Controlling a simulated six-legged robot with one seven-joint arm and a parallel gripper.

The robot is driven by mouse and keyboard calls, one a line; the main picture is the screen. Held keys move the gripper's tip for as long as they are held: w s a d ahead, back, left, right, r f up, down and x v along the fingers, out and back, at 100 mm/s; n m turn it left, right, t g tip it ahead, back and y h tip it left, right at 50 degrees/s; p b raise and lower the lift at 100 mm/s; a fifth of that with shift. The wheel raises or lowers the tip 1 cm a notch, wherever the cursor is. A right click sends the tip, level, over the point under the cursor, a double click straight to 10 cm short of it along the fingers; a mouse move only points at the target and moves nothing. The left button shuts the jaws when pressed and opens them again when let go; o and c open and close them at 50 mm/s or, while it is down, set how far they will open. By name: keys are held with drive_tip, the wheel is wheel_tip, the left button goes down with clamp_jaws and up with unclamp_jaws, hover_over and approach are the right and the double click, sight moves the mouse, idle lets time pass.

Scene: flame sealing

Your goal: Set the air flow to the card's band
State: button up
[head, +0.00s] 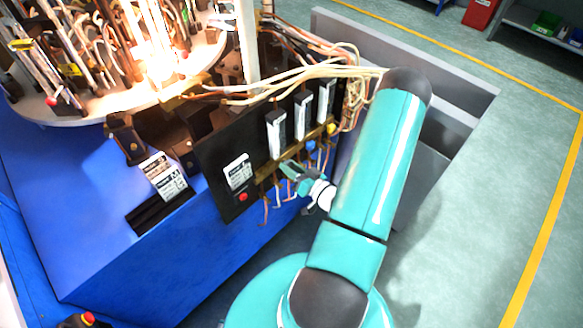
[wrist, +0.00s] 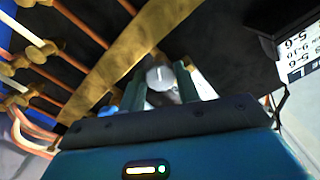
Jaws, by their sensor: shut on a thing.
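A black panel (head: 222,160) carries three upright flow tubes; the left one (head: 277,133) stands nearest my gripper. Their float levels are too small to read. My gripper (head: 290,170) is below the left tube, at the brass strip (head: 265,172). In the wrist view, my gripper (wrist: 161,80) is shut on a grey round knob (wrist: 160,76) with a white index mark, its fingers on both sides. The card (head: 238,171) is on the panel's left part. It also shows in the wrist view (wrist: 300,50), partly cut off, with lines reading like "5-6" and "9-10".
A red button (head: 243,197) is below the card. Blue and yellow knobs (head: 331,129) lie farther right on the strip. Pale hoses (head: 300,75) run above the panel. A round carousel (head: 110,105) with glassware and a bright flame stands at upper left.

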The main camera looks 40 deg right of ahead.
idle(0.3)
drive_tip(key=o, duration=0.9)
drive_tip(key=shift+o, duration=0.2)
drive_tip(key=shift+s, duration=0.1)
drive_tip(key=s, duration=1.3)
drive_tip(key=shift+s+d, duration=0.2)
drive_tip(key=shift+s, duration=0.15)
